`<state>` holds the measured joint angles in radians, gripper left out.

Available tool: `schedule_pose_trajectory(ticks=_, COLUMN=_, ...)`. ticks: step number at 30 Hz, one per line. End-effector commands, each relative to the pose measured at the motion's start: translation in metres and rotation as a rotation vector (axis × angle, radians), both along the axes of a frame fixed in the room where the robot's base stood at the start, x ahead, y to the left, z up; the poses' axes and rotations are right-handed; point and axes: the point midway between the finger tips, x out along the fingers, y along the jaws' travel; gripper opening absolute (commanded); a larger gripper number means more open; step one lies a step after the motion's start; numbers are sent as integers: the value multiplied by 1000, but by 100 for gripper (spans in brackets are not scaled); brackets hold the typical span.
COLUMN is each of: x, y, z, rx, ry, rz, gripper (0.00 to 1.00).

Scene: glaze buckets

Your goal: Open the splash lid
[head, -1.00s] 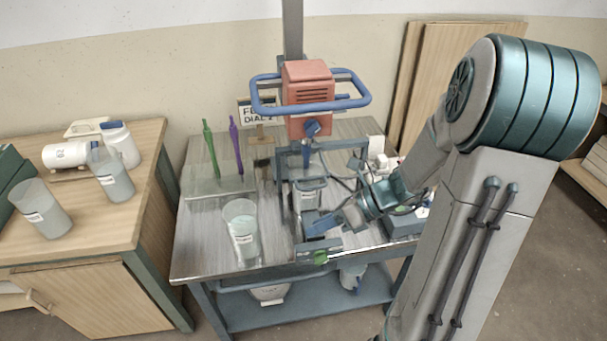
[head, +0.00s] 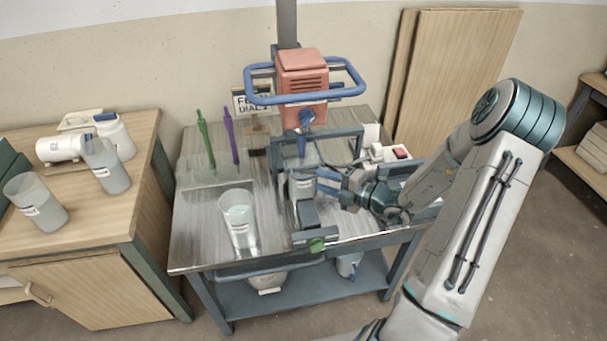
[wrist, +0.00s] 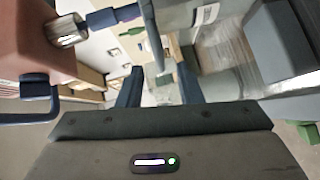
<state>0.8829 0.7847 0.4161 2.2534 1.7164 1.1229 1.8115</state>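The mixer has a red motor head (head: 303,76) with a blue loop handle (head: 349,90) and a blue chuck (head: 306,118) below it. A grey vessel (head: 302,188) stands under the chuck inside a blue-grey frame (head: 335,134). The splash lid cannot be told apart clearly; a pale, lid-like part (head: 309,156) shows at the vessel's top. My gripper (head: 322,180) is at the vessel's right side, close to its upper part. In the wrist view my gripper (wrist: 160,78) has its two dark blue fingers apart with a gap between them. Whether a finger touches the vessel is unclear.
A clear cup (head: 239,222) stands left of the mixer. A green stick (head: 206,138) and a purple stick (head: 231,136) stand behind it. A green knob (head: 317,245) is at the table's front. A white box with a red switch (head: 399,153) lies behind my wrist.

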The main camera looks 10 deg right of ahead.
Motion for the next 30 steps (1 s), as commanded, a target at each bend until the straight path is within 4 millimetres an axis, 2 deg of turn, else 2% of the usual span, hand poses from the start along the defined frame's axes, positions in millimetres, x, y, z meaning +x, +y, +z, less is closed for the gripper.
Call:
schedule_pose_trajectory(ticks=3, x=18, y=19, z=-3, rx=1, ry=0, rz=4, gripper=33)
schedule_pose_trajectory(ticks=9, x=39, y=40, z=-8, rx=0, ry=-1, rz=2, gripper=33)
schedule_pose_trajectory(ticks=15, x=48, y=49, z=-9, rx=-1, ry=-1, rz=0, gripper=33)
schedule_pose_trajectory(ticks=23, x=48, y=49, z=-10, rx=-1, ry=0, rz=0, gripper=33)
schedule_pose_trajectory(ticks=27, x=48, y=49, z=-10, rx=-2, ry=1, rz=0, gripper=0)
schedule_pose_trajectory(ticks=30, x=48, y=49, z=-11, rx=-2, ry=4, rz=0, gripper=0)
